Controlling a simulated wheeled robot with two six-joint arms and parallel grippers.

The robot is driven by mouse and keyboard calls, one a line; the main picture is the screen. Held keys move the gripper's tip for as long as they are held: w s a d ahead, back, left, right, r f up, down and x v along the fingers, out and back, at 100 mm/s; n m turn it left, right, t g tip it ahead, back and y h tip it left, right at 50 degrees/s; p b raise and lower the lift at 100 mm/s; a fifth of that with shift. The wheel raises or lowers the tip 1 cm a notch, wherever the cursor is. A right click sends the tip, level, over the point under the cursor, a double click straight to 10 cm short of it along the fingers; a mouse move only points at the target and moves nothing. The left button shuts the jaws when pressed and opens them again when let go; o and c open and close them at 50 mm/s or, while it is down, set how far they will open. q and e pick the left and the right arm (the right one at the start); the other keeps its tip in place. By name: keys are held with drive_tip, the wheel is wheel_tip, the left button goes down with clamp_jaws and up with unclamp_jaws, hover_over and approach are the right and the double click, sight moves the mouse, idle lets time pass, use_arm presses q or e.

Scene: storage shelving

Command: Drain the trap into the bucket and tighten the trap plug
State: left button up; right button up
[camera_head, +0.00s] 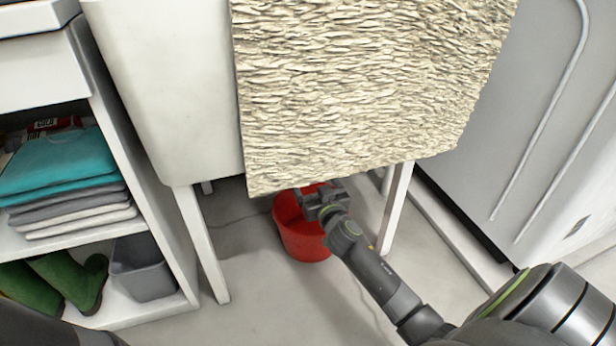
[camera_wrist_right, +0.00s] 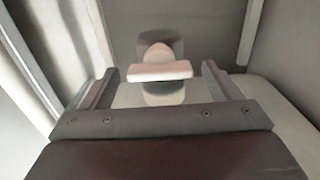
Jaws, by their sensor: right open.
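The red bucket (camera_head: 300,238) stands on the floor under the sink cabinet. My right gripper (camera_head: 312,192) is over the bucket, just below the cabinet's lower edge. In the right wrist view the trap plug (camera_wrist_right: 160,71) shows as a pale bar-shaped handle with a rounded part behind it. A grey piece (camera_wrist_right: 172,46), perhaps the trap body, is behind the plug. The two fingers of my right gripper are apart, one on each side of the plug, with gaps visible. In the head view the plug and trap are hidden. My left gripper is out of view.
A stone-textured panel (camera_head: 365,80) hangs over the area and hides what is under the sink (camera_head: 175,90). White legs (camera_head: 203,245) (camera_head: 395,208) flank the bucket. A shelf with towels (camera_head: 62,165), green boots (camera_head: 65,278) and a grey bin (camera_head: 145,268) stands left.

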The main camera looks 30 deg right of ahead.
drive_tip(key=c, duration=1)
drive_tip(key=shift+w+a+f+n+p, duration=0.1)
drive_tip(key=shift+n+p, duration=0.6)
drive_tip(key=shift+n, duration=3.2)
drive_tip(key=shift+a+n+p, duration=0.1)
drive_tip(key=shift+n+p, duration=0.55)
drive_tip(key=shift+n, duration=3.25)
